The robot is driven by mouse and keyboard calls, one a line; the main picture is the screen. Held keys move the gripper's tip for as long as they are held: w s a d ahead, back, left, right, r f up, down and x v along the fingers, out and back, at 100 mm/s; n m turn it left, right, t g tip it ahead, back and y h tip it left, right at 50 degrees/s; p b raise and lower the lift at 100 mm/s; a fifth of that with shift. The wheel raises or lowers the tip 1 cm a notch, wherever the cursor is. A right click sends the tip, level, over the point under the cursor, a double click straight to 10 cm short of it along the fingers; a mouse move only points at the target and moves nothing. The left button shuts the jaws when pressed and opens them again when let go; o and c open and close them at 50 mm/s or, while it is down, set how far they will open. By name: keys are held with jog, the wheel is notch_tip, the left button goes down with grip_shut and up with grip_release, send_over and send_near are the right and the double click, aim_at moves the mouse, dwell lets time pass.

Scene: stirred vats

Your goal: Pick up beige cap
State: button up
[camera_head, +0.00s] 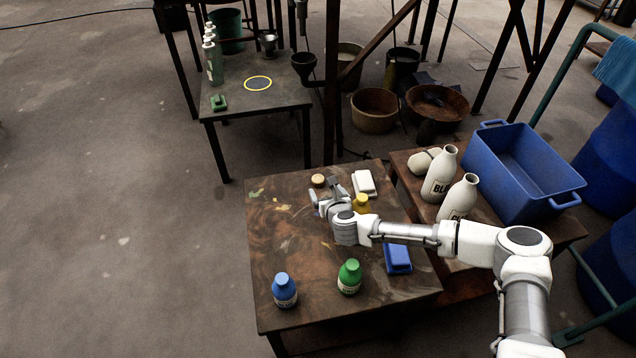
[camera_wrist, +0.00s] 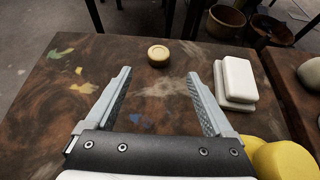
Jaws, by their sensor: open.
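The beige cap (camera_head: 318,181) is a small round disc lying on the stained wooden table (camera_head: 300,230), near its far edge. In the wrist view the beige cap (camera_wrist: 158,55) lies beyond the fingertips, roughly in line with the gap between them. My gripper (camera_head: 324,194) is just short of the cap, on its near side. In the wrist view my gripper (camera_wrist: 158,75) has its two grey fingers wide apart with nothing between them. The cap is apart from both fingers.
A white block (camera_wrist: 234,82) lies close to the right finger. A yellow-topped item (camera_head: 361,203) stands beside my gripper. A blue bottle (camera_head: 285,290), green bottle (camera_head: 349,277) and blue block (camera_head: 397,257) are nearer. The table's left side is mostly clear.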

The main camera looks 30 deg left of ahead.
aim_at(319, 180)
jog(key=b+x, duration=0.1)
jog(key=x, duration=0.3)
jog(key=shift+w+a+f, duration=0.2)
jog(key=shift+a+f, duration=0.05)
jog(key=b+x, duration=0.2)
jog(key=x, duration=0.1)
jog(key=shift+w+a+f, duration=0.15)
jog(key=shift+w+a, duration=0.05)
jog(key=shift+a, duration=0.05)
jog(key=shift+b+x, duration=0.35)
jog(key=shift+x, duration=0.4)
grip_shut()
